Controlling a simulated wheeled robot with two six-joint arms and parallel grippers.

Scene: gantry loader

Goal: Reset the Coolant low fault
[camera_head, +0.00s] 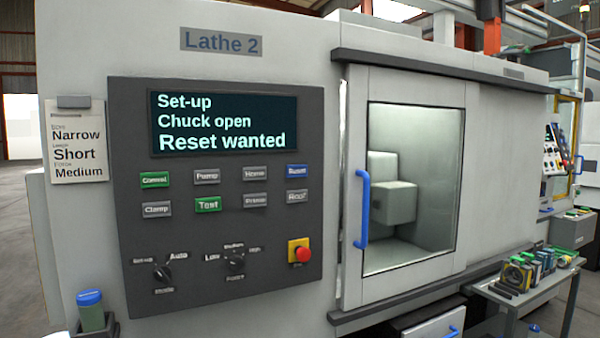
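The Lathe 2 control panel (117,240) is straight ahead on the left half of the machine. Its screen (224,124) reads "Set-up", "Chuck open", "Reset wanted". Below are two rows of buttons: a blue button (297,171), apparently labelled Reset, at the top right, green ones marked Control (155,180) and Test (208,204), and several grey ones. A mode knob (162,272) and a force knob (236,262) sit lower. A red emergency stop (303,254) is on a yellow base. Neither gripper is in view.
The lathe door (410,190) has a blue handle (363,208) and looks shut. A card (76,142) reads Narrow, Short, Medium. A blue-capped bottle (91,310) stands at lower left. A side table (530,294) with several tools is at the right.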

